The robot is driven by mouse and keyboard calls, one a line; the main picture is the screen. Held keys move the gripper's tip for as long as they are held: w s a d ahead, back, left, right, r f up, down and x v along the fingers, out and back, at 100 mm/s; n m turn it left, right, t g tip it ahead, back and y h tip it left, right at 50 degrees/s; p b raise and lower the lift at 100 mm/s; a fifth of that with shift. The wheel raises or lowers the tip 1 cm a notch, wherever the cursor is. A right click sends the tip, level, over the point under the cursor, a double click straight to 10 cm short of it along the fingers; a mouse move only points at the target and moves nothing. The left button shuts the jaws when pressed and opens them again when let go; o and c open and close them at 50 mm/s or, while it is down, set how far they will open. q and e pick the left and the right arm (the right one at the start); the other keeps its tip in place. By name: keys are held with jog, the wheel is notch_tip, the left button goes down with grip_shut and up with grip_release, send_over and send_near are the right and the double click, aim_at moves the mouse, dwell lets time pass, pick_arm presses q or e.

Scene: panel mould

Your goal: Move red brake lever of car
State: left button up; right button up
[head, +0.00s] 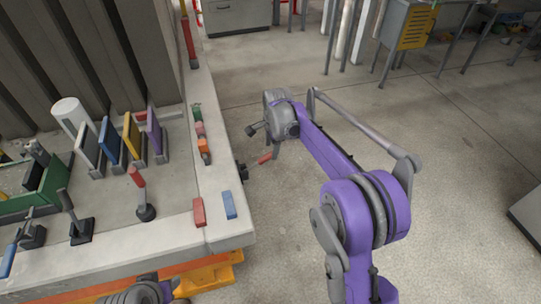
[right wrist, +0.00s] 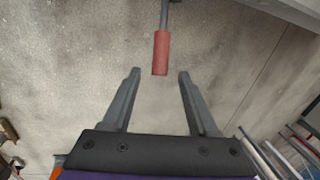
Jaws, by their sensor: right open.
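A red-handled lever (head: 265,158) on a thin grey rod sticks out to the right from a dark mount on the table's side in the head view. My right gripper (head: 263,143) is beside the handle, open and empty. In the right wrist view the red handle (right wrist: 160,52) hangs from the top, its end close to the gap between the two open fingers (right wrist: 160,73). The fingers do not close on it. My left gripper (head: 145,292) shows only partly at the bottom edge; its fingers are not clear.
The pale table (head: 222,176) holds another red-handled lever (head: 137,177), coloured upright panels, a white cylinder (head: 70,113) and small blocks, including a red block (head: 198,212) and a blue block (head: 229,205) by the edge. The floor to the right is mostly free.

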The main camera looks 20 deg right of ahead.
aim_at(271, 153)
jog(key=f, duration=0.3)
jog(key=w+f, duration=0.1)
jog(key=f, duration=0.1)
grip_shut()
dwell(1.4)
